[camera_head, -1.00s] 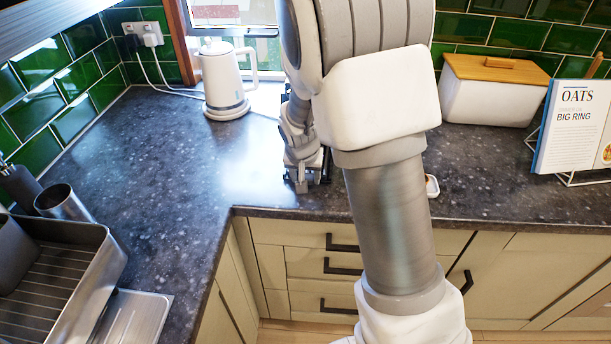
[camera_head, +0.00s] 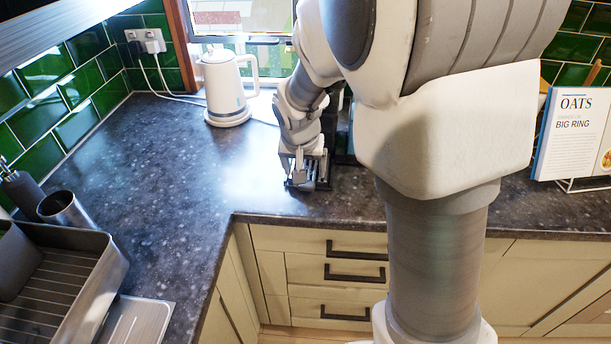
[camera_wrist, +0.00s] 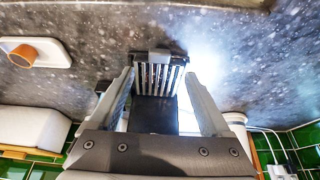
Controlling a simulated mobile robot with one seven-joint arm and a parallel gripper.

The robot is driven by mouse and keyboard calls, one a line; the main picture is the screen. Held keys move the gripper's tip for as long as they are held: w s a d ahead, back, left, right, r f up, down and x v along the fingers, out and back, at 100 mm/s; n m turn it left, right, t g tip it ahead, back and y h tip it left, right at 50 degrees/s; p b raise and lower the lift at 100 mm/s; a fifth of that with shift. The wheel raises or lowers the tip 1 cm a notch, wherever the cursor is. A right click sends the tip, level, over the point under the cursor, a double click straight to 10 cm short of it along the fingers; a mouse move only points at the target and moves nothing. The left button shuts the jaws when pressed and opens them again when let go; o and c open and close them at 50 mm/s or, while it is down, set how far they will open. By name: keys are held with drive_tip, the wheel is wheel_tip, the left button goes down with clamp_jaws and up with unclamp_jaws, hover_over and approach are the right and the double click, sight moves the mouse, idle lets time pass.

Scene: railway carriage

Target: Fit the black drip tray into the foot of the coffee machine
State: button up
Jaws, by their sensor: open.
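The black drip tray with its pale slatted top (camera_wrist: 157,82) lies near the middle of the wrist view, with a small grey lip at its far end. My gripper (camera_wrist: 160,74) is open, with one finger on each side of the tray and gaps visible. A plain black surface (camera_wrist: 153,116) adjoins the tray on the near side; it looks like part of the coffee machine. I cannot tell whether the tray is fully seated in the foot. In the head view my gripper (camera_head: 305,172) is low over the worktop, and my arm hides most of the machine.
A white kettle (camera_head: 224,88) stands at the back left. A white saucer (camera_wrist: 50,52) with a brown cup (camera_wrist: 22,55) is to the left in the wrist view. A dish rack (camera_head: 75,270) is at the front left. The worktop (camera_head: 170,150) between is clear.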

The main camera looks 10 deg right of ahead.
drive_tip(key=s+r+n, duration=0.1)
drive_tip(key=s+r, duration=0.3)
drive_tip(key=s, duration=0.4)
drive_tip(key=s+r+n+y, duration=0.1)
drive_tip(key=s+r, duration=0.4)
drive_tip(key=s, duration=0.3)
drive_tip(key=s+d+r+n+t, duration=0.1)
drive_tip(key=s+r, duration=0.3)
drive_tip(key=s, duration=0.4)
drive_tip(key=shift+r+n+y, duration=0.3)
drive_tip(key=shift+r+n, duration=0.1)
drive_tip(key=shift+n, duration=0.1)
